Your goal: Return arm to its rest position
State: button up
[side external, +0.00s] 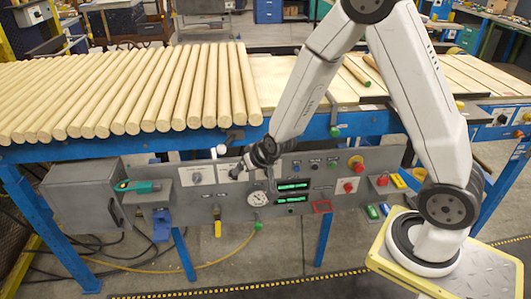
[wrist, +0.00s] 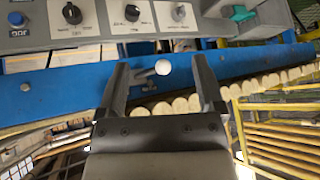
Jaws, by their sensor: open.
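My arm reaches down in front of the workbench in the side view, bent at the elbow. My gripper (side external: 238,170) is near the control panel (side external: 310,208), just below the blue rail of the bench. In the wrist view my gripper (wrist: 160,78) has its two dark fingers spread apart with nothing held. A small white round knob (wrist: 163,67) appears between the fingertips in that view; I cannot tell how far beyond them it is.
Pale wooden dowels (side external: 130,88) lie side by side on the bench behind. The panel carries knobs, a gauge (side external: 258,199), green displays and a red button (side external: 356,165). A grey box (side external: 90,195) is at left. A loose dowel (side external: 356,72) lies behind my arm.

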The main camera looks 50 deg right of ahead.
jog(key=s+a+r+n+g, duration=0.1)
jog(key=s+r+n+g, duration=0.1)
jog(key=s, duration=0.6)
jog(key=s+a+r+n+g+y, duration=0.1)
jog(key=s+r+n+g, duration=0.1)
jog(key=s, duration=0.6)
notch_tip(320, 180, up, 2)
jog(key=shift+r+g, duration=0.1)
jog(key=shift+g, duration=0.4)
jog(key=shift+a, duration=0.1)
